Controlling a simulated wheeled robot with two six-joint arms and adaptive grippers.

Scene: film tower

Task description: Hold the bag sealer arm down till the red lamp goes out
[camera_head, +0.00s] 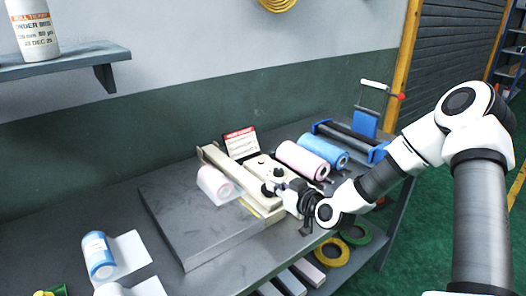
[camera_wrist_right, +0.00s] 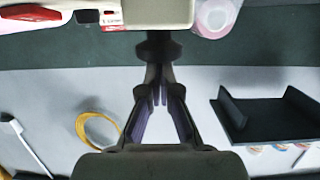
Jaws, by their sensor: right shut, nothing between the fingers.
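The bag sealer (camera_head: 262,165) is a cream-coloured device on the bench, with a long pale bar and dark knobs on top. My right gripper (camera_head: 281,192) is at the sealer's near right end, its fingers shut and empty. In the right wrist view, the closed fingertips (camera_wrist_right: 160,88) are beside a dark knob (camera_wrist_right: 157,46) below a cream part of the sealer (camera_wrist_right: 140,14). I cannot tell whether they touch. A red elongated part (camera_wrist_right: 30,13) shows at upper left; I cannot tell whether it is the lamp or lit. My left gripper is out of view.
A pale pink roll (camera_head: 214,186) lies beside the sealer above a grey slab (camera_head: 190,232). Pink (camera_head: 302,160) and blue (camera_head: 325,150) rolls lie behind my right gripper. A small sign (camera_head: 240,143) stands behind the sealer. The slab's front area is clear.

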